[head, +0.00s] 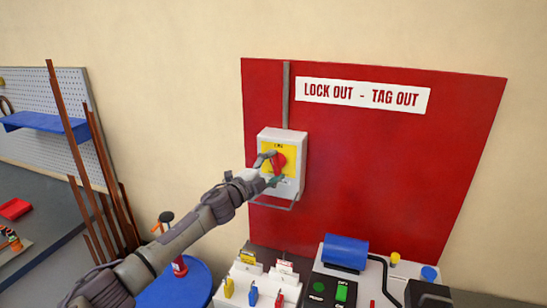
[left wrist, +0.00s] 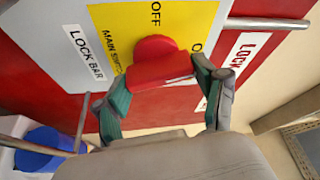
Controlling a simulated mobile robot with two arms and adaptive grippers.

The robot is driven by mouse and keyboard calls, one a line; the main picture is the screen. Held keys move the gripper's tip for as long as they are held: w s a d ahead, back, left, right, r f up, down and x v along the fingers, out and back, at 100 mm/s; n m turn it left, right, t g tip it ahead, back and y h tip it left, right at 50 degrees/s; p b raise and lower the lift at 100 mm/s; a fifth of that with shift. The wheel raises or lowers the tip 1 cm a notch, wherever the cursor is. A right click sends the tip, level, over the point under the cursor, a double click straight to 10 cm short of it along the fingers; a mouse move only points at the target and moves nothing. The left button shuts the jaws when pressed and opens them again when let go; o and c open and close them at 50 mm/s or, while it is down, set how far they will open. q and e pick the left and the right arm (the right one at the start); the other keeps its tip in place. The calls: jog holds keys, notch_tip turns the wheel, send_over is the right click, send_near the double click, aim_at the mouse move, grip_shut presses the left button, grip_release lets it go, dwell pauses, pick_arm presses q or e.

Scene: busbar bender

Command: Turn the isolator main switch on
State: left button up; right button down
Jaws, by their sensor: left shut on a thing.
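The isolator main switch is a light grey box (head: 296,146) with a yellow plate (left wrist: 150,18) and a red rotary handle (head: 279,161) on the red board. My left gripper (head: 269,171) is at the front of the box. In the left wrist view, its green-padded fingers (left wrist: 163,90) are shut on the red handle (left wrist: 158,62), one on each side. OFF is readable on the plate there; another label beginning with O is partly hidden by the handle. The handle's exact angle is hard to tell. My right gripper is not in view.
A lock bar (head: 272,206) sticks out below the box, close to my left gripper. A white stand with padlocks (head: 252,272) and a machine with a blue cylinder (head: 345,251) stand below. Brown bars (head: 70,140) lean on the wall at left.

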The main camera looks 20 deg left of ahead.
pick_arm(q)
jog(key=shift+m+g+p, duration=0.6)
jog(key=shift+m+p, duration=0.55)
jog(key=shift+m, duration=0.45)
jog(key=shift+f+y, duration=0.1)
jog(key=shift+y, duration=0.2)
jog(key=o, duration=1.1)
jog(key=shift+o, duration=0.2)
jog(key=v, duration=1.2)
